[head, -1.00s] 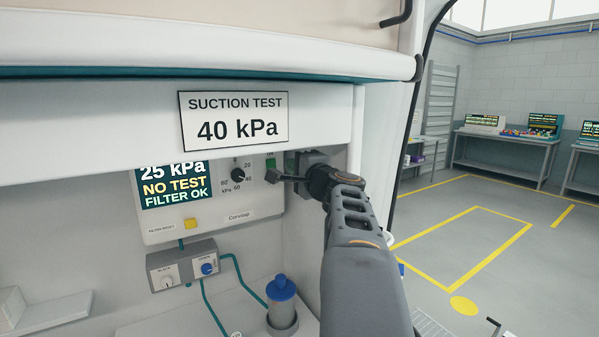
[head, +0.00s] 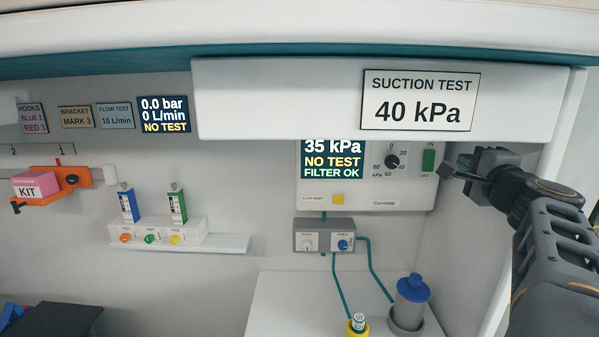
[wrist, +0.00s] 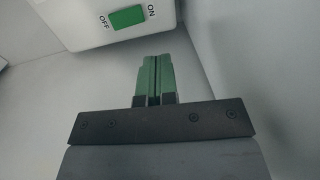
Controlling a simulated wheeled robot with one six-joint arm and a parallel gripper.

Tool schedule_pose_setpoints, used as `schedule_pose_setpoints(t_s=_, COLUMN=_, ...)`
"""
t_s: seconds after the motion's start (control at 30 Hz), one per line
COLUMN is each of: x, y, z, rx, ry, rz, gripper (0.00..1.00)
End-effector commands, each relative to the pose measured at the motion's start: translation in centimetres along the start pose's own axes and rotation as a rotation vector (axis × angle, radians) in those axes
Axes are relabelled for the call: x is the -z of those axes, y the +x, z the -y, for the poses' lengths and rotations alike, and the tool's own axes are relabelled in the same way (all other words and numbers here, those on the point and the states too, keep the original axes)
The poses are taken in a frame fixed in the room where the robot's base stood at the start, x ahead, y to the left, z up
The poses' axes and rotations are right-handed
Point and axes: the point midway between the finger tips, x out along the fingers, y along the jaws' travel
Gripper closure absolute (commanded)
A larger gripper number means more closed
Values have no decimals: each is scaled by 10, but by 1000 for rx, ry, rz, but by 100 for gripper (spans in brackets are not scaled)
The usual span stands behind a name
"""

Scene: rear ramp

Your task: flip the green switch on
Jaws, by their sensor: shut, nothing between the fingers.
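The green switch (head: 428,160) is at the right side of the white suction unit's front, with ON above it and OFF below. It also shows at the top of the wrist view (wrist: 127,17). I cannot tell which way it is set. My gripper (head: 447,171) is just right of the switch in the head view, shut and empty. In the wrist view its closed fingers (wrist: 154,62) point toward the unit, below and to the right of the switch, with a gap between.
The unit has a screen (head: 333,160) reading 35 kPa, a dial (head: 391,162) and a yellow button (head: 338,199). A SUCTION TEST 40 kPa sign (head: 418,100) hangs above. A blue-lidded canister (head: 412,300) stands below. A side wall is close on the right.

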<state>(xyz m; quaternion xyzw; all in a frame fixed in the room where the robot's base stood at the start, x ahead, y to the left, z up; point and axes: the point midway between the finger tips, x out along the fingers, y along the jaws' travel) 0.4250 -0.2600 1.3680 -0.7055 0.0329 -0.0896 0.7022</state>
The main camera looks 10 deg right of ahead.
Motion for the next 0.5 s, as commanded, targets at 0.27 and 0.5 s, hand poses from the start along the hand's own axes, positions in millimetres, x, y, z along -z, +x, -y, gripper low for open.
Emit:
schedule_pose_setpoints(t_s=0.27, x=-26, y=-16, z=-107, rx=-375, ry=-224, rz=135, gripper=100)
schedule_pose_setpoints(t_s=0.5, x=-126, y=-88, z=-245, rx=-855, ry=-666, rz=571, gripper=100)
